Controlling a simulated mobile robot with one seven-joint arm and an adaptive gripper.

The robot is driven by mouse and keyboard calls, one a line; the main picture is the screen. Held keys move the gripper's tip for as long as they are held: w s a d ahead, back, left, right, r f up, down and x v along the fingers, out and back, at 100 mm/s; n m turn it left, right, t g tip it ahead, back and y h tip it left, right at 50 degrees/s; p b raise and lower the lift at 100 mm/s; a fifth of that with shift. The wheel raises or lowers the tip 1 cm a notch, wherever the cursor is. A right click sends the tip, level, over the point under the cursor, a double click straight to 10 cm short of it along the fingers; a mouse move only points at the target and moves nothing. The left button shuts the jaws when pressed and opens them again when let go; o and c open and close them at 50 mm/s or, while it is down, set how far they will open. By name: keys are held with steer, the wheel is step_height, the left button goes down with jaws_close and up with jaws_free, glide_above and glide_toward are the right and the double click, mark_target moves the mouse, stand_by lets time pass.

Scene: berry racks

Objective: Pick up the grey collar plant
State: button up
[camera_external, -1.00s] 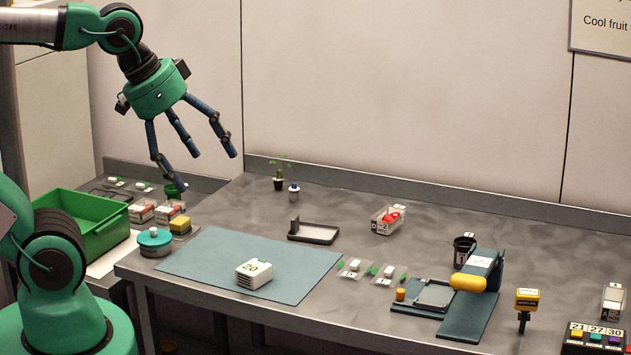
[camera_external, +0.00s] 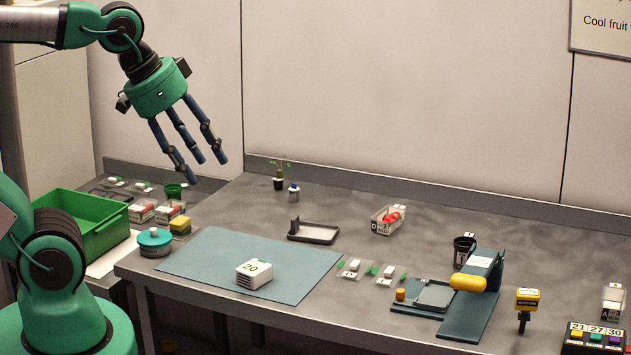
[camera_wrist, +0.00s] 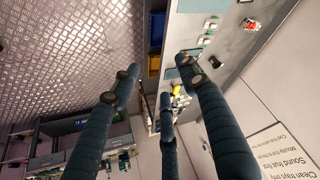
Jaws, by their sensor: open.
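A small green plant in a dark pot (camera_external: 278,184) stands upright at the back of the metal table, near the wall, in the external view. Its collar colour is too small to tell. A small bottle-like item (camera_external: 294,192) with a pale body stands close on its right. My gripper (camera_external: 204,167) hangs in the air to the left of the plant and higher in the picture. Its three blue fingers point down, open, with nothing between them. In the wrist view the gripper (camera_wrist: 160,75) is also empty, and I cannot make out the plant there.
A grey tray with a post (camera_external: 315,238) and a blue mat (camera_external: 200,259) with a white block (camera_external: 254,274) lie in front of the plant. A punnet with red fruit (camera_external: 388,220) is to the right. A green crate (camera_external: 112,236) and a green pot (camera_external: 173,190) are left.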

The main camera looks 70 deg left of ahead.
steer(key=w+a+r+n+g+p, duration=0.1)
steer(key=w+a+r+n, duration=0.1)
steer(key=w+a+r, duration=0.6)
steer(key=w+a+r+n+g+p, duration=0.15)
steer(key=w+a, duration=0.25)
steer(key=w, duration=0.9)
steer(key=w+a+f+n+y+p, duration=0.1)
steer(key=w+a+f+n+p, duration=0.15)
steer(key=w+a, duration=1.45)
steer(key=w+a+f+n+g+p, duration=0.1)
steer(key=w+a+f, duration=0.35)
steer(key=a, duration=0.85)
steer(key=w+a+f+n+g+p, duration=0.1)
steer(key=a+f+n+p, duration=0.1)
steer(key=a+f, duration=0.8)
steer(key=s+a+f+n+p, duration=0.1)
steer(key=s+a+f, duration=0.1)
steer(key=a+f, duration=0.6)
steer(key=s+a+f+n+g+h, duration=0.1)
steer(key=s+a+f, duration=0.2)
steer(key=a+f, duration=0.5)
steer(key=a, duration=0.6)
steer(key=shift+s+p, duration=0.15)
steer(key=shift+p, duration=0.25)
